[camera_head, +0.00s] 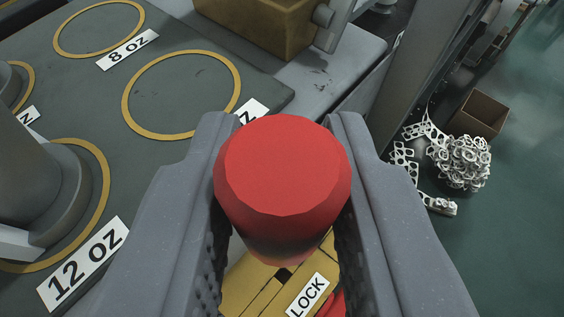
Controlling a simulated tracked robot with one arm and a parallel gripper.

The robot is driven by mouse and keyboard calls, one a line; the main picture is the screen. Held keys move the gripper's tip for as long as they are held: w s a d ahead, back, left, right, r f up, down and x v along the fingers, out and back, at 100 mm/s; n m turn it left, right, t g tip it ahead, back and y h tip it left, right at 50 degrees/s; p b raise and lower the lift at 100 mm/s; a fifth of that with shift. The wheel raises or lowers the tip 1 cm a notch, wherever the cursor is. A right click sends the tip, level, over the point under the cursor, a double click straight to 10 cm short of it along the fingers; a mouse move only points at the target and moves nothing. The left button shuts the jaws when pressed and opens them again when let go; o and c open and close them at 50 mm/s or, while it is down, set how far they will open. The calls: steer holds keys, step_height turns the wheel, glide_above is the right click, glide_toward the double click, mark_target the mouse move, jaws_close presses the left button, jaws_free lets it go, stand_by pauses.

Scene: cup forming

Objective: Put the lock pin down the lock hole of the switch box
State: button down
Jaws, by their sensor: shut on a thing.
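The red lock pin (282,165) is between the two grey fingers of my gripper (282,205), which is shut on it. I see the pin's broad round head from above; its lower end is hidden beneath the head. Below the pin is the yellow switch box (240,287), with a white LOCK label (307,295). A small dark opening (284,274) shows in the yellow top just below the pin in the picture. I cannot tell whether it is the lock hole. The pin and my fingers hide much of the box, and I cannot tell the gap between pin and box.
A dark table (200,55) with yellow rings and size labels lies to the left. A grey cylindrical part (45,190) stands at the left edge. A brown block (262,25) is at the top. Metal scrap (462,162) and an open carton (478,115) lie on the floor at right.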

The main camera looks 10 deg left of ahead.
mark_target(285, 248)
step_height(285, 248, down, 5)
steer(key=p, duration=0.4)
steer(key=shift+w+a+r, duration=0.1)
steer(key=shift+w, duration=0.05)
steer(key=shift+f+p, duration=0.45)
steer(key=shift+f, duration=0.45)
steer(key=shift+b, duration=0.35)
steer(key=shift+f+b, duration=1.25)
steer(key=shift+f, duration=1.65)
steer(key=shift+b, duration=0.6)
steer(key=shift+f+b, duration=1)
steer(key=shift+f, duration=1.5)
steer(key=c, duration=1.1)
jaws_free()
steer(key=shift+c, duration=0.2)
